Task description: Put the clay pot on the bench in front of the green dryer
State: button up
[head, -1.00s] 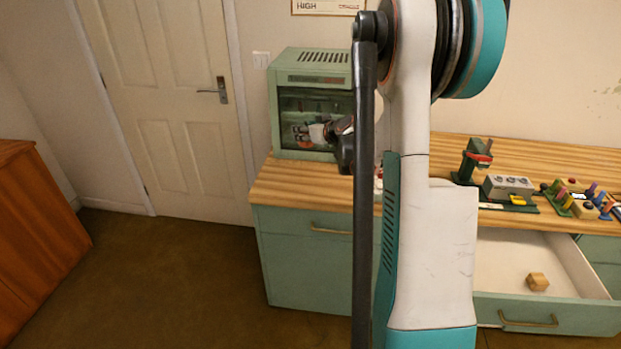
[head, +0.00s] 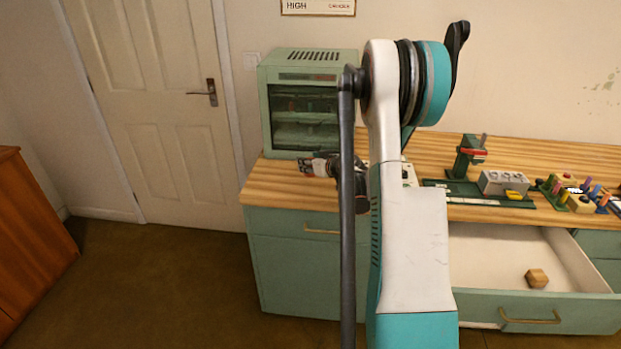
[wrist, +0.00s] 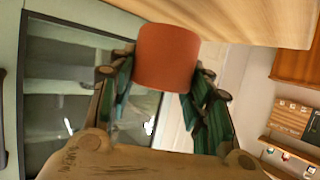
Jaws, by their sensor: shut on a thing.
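The clay pot (wrist: 167,57) is a plain orange-red cylinder in the wrist view. My gripper (wrist: 168,66) is shut on it, with the dark green fingers on both its sides. The green dryer (head: 308,55) stands at the left end of the wooden bench (head: 285,182). Its dark glass front also shows at the left of the wrist view (wrist: 75,100). In the head view my gripper (head: 322,166) is low, just in front of the dryer, over the bench. I cannot make out the pot there, nor tell whether it touches the bench top.
An open drawer (head: 530,308) with a small wooden block (head: 537,278) juts out below the bench. A green press-like stand (head: 468,158), a grey box (head: 502,183) and several colourful pieces (head: 585,195) stand to the right. Bare bench lies at its front left.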

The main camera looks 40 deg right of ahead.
jog(key=shift+f+b, duration=0.75)
jog(key=shift+f, duration=1.6)
jog(key=shift+f, duration=0.2)
jog(key=o, duration=1.1)
jog(key=shift+o, duration=0.2)
jog(key=shift+r, duration=0.15)
jog(key=shift+s+r, duration=0.15)
jog(key=shift+r, duration=0.05)
jog(key=p+v, duration=0.3)
jog(key=v, duration=0.8)
jog(key=shift+s+a, duration=0.15)
jog(key=shift+s, duration=0.2)
